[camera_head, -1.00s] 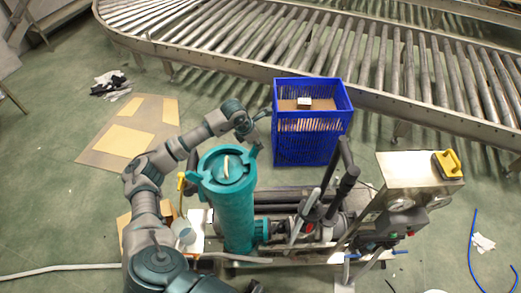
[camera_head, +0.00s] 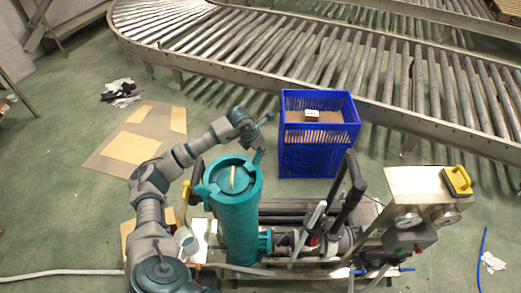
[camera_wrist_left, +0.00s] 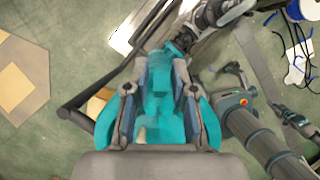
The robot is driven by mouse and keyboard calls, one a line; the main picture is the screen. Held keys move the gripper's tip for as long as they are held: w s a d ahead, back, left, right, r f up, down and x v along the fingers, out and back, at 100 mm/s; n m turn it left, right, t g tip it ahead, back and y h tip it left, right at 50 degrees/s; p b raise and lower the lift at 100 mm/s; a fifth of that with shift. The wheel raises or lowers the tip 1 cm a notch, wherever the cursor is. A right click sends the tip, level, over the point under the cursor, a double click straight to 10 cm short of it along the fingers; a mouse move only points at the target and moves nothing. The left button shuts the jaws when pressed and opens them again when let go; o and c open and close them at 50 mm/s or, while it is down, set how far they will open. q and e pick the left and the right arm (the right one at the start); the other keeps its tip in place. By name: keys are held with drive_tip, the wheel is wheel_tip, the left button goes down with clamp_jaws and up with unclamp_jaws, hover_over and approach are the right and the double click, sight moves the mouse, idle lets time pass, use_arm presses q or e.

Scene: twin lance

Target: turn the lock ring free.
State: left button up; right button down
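A teal upright canister (camera_head: 238,225) stands left of centre in the head view. Its round lid (camera_head: 232,177) has a pale bar across it, and the teal lock ring (camera_head: 207,190) with projecting lugs surrounds the lid. My left gripper (camera_head: 264,128) is beyond and to the right of the lid, seemingly apart from the ring. In the left wrist view its two fingers (camera_wrist_left: 157,90) are spread, with blurred teal surface between and below them. I cannot tell whether they touch it. My right gripper is not in view.
A blue crate (camera_head: 318,150) holding a small pale box (camera_head: 312,113) stands behind the canister. A roller conveyor (camera_head: 400,90) crosses the back. Right of the canister are pipework, a black lever (camera_head: 347,200) and a panel with a yellow-handled item (camera_head: 457,181). Floor at left holds flat cardboard (camera_head: 130,146).

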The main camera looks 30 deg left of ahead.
use_arm(q)
drive_tip(key=shift+o, duration=0.2)
drive_tip(key=shift+f, duration=0.1)
drive_tip(key=v, duration=1.1)
drive_tip(key=shift+r, duration=0.4)
drive_tip(key=shift+a, duration=0.15)
